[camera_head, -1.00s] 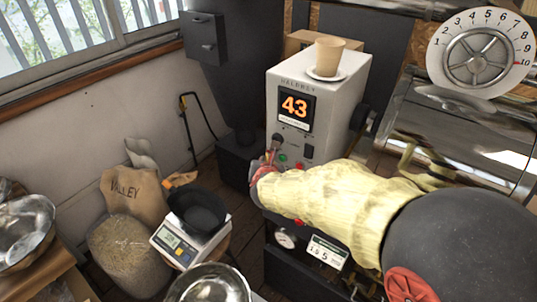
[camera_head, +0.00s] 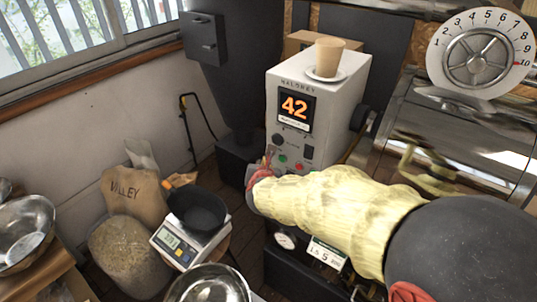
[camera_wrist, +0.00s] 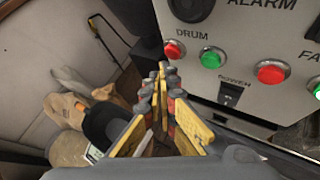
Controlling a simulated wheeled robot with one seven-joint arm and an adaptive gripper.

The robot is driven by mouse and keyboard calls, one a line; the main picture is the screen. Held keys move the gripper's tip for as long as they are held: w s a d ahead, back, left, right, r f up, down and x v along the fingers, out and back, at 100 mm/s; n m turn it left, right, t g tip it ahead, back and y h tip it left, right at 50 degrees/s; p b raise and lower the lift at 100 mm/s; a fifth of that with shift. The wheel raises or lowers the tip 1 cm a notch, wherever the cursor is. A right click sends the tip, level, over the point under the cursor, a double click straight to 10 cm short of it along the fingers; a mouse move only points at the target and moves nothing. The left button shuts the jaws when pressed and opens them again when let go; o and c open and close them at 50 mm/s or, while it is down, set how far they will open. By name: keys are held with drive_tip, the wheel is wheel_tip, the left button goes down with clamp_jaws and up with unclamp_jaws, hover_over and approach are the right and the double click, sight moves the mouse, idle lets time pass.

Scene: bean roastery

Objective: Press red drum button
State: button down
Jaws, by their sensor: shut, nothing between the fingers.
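The red drum button (camera_wrist: 174,50) sits under the DRUM label on the pale control panel in the wrist view. A green button (camera_wrist: 212,58) is just right of it. My gripper (camera_wrist: 163,72) is shut and empty, its yellow-tipped fingers pointing toward the panel. The fingertips appear just below and left of the red drum button; whether they touch the panel I cannot tell. In the head view my gripper (camera_head: 268,157) is at the left edge of the machine (camera_head: 340,100) front, and the red drum button is hard to make out there.
Another red button (camera_wrist: 270,72) and a rocker switch (camera_wrist: 230,93) are on the same panel. A paper cup (camera_head: 329,57) stands on top of the machine. A scale (camera_head: 185,243) with a black pan and a sack (camera_head: 133,197) stand to the left.

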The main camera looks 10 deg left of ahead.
drive_tip(key=s, duration=0.1)
drive_tip(key=s+a, duration=0.1)
drive_tip(key=s, duration=0.1)
drive_tip(key=s+a, duration=0.1)
drive_tip(key=shift+s+p, duration=0.3)
idle(0.3)
idle(0.6)
